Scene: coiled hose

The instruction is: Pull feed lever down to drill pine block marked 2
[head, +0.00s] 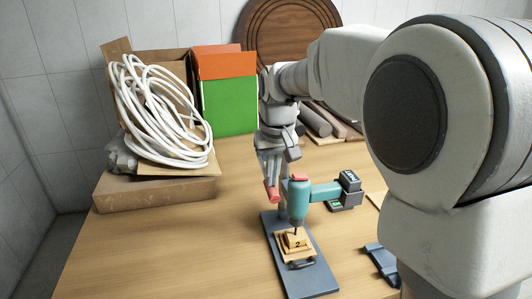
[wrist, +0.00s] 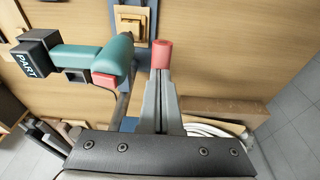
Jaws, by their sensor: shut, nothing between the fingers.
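The small teal drill press (head: 298,200) stands on a blue-grey base plate (head: 318,280) on the table. The pine block marked 2 (head: 296,240) lies under its bit, in a wooden holder on the plate. The feed lever's red grip (head: 272,191) sticks out left of the drill head. My gripper (head: 268,172) is shut and empty, its fingertips right at this grip. In the wrist view the red grip (wrist: 163,53) lies just beyond the closed fingertips (wrist: 160,72); I cannot tell whether they touch. The teal drill body (wrist: 112,55) is left of the fingers there.
A coiled white hose (head: 160,110) leans on cardboard boxes (head: 155,190) at the left. A black box labelled PART (wrist: 35,52) joins the drill's side arm. The table's front left (head: 150,250) is clear.

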